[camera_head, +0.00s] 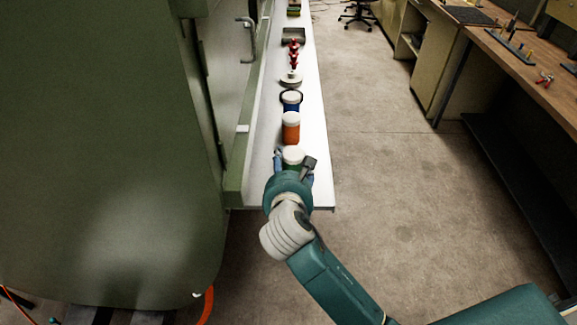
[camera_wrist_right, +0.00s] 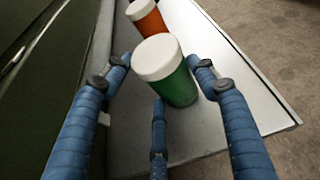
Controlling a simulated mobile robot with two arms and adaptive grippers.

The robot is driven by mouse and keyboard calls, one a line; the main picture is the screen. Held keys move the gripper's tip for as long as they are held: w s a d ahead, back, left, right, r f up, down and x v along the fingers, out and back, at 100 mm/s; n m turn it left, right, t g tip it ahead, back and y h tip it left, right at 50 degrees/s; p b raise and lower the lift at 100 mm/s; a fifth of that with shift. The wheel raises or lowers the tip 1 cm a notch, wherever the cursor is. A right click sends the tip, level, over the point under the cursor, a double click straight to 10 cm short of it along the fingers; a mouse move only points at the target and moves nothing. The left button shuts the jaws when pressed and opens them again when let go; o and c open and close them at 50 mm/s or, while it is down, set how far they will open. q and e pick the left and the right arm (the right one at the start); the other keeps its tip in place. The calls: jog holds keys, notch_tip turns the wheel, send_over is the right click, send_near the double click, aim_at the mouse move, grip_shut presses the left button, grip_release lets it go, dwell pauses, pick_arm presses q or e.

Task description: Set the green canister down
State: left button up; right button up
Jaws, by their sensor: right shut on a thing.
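The green canister (camera_wrist_right: 180,87) has a white lid and shows upright in the right wrist view. In the head view its white lid (camera_head: 293,155) shows at the near end of the white shelf (camera_head: 321,190), with most of its body hidden by my gripper. My right gripper (camera_head: 293,168) is shut on the green canister, its blue fingers around the sides. The canister is over the shelf; I cannot tell whether its base touches the surface. My left gripper is not in view.
An orange canister (camera_head: 291,127) with a white lid stands just beyond, then a blue one (camera_head: 291,103). Red items (camera_head: 293,54) and a grey tray (camera_head: 293,36) lie farther along. A green fuselage-like wall (camera_head: 110,140) borders the left; open floor (camera_head: 400,190) lies right.

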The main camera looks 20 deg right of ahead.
jog(key=o, duration=1)
jog(key=shift+c, duration=0.2)
jog(key=v, duration=1.2)
jog(key=shift+b, duration=0.35)
